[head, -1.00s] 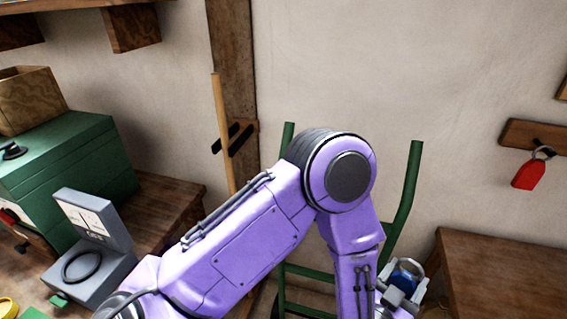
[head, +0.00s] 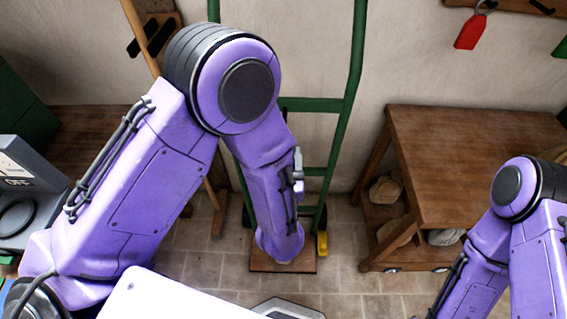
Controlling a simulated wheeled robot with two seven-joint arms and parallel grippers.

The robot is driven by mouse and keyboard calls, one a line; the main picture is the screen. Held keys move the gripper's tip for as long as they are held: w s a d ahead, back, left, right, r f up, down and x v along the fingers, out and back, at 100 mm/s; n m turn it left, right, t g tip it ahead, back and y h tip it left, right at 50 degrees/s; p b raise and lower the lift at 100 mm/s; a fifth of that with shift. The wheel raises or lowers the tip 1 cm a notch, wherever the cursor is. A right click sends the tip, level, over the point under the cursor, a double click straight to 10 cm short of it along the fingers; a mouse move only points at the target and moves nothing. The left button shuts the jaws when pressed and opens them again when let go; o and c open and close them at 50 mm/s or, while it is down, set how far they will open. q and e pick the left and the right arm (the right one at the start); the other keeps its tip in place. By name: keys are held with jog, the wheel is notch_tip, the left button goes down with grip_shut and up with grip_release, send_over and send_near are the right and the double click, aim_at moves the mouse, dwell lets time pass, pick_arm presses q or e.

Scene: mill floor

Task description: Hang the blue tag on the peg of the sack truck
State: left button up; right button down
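The green sack truck (head: 357,60) stands against the wall behind my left arm, with its brown toe plate (head: 262,267) on the tiled floor. My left forearm covers much of its left and middle part, and I cannot make out its peg. The blue tag is not visible now. My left gripper is mostly or wholly hidden by the forearm; a small grey part shows at the forearm's right edge, and its fingers cannot be made out. My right arm shows at the lower right, but its gripper is out of view.
A wooden table (head: 470,150) with sacks on its lower shelf stands right of the truck. A red tag (head: 472,30) hangs on the wall rack; part of a green tag (head: 561,46) shows at the right edge. A grey scale (head: 20,190) is at left.

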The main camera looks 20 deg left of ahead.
pick_arm(q)
jog(key=f+b+x, duration=0.1)
jog(key=b+x, duration=0.1)
jog(key=x, duration=0.6)
jog(key=shift+f, duration=0.4)
dwell(0.6)
jog(key=o, duration=1.1)
jog(key=shift+o, duration=0.2)
jog(key=shift+d, duration=0.1)
